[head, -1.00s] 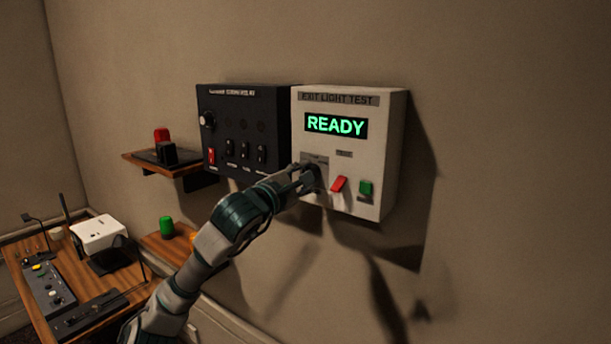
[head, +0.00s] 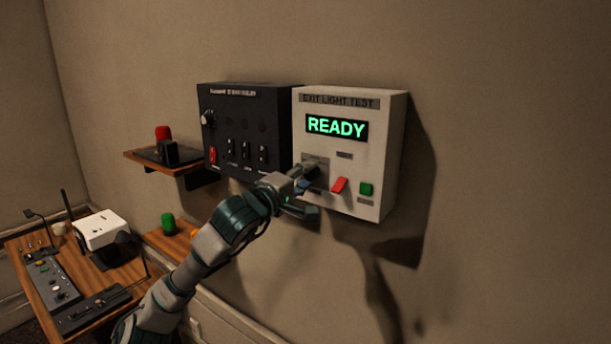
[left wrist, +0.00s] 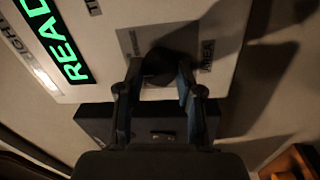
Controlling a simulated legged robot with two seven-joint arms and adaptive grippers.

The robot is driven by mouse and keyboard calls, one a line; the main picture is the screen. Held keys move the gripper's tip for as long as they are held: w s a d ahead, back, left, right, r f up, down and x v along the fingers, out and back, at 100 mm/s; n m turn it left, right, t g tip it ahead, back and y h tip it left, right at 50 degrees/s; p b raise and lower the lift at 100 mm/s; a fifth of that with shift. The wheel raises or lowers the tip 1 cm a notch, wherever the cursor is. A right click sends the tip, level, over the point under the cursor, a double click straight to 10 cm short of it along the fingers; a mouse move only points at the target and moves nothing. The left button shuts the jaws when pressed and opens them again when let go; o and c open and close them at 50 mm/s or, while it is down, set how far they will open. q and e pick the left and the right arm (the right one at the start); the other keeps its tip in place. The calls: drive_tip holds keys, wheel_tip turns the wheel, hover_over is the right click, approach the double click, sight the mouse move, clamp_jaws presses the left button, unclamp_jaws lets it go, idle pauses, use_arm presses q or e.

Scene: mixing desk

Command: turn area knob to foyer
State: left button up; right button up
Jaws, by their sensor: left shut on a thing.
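The white panel titled EXIT LIGHT TEST (head: 385,150) hangs on the wall with a green READY display (head: 337,126). The dark round area knob (left wrist: 158,62) sits on a grey plate with the word AREA (left wrist: 207,55) beside it in the left wrist view. My left gripper (head: 308,188) is at the panel's lower left; in the left wrist view its fingers (left wrist: 158,82) sit on both sides of the knob, shut on it. The gripper hides much of the knob in the head view. I cannot read the knob's setting. My right gripper is not in view.
A black box (head: 255,110) with several switches adjoins the panel's left side. A small shelf (head: 130,155) and a desk (head: 95,280) stand farther left.

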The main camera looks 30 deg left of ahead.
use_arm(q)
drive_tip(key=shift+w+d+f, duration=0.15)
drive_tip(key=shift+f, duration=0.35)
drive_tip(key=o, duration=1.2)
drive_tip(key=shift+c, duration=0.2)
drive_tip(key=shift+s+r, duration=0.2)
drive_tip(key=shift+s, duration=0.15)
drive_tip(key=s+a, duration=0.1)
drive_tip(key=s, duration=1)
drive_tip(key=shift+s+a+f, duration=0.15)
drive_tip(key=shift+s+f, duration=0.1)
drive_tip(key=shift+f, duration=0.2)
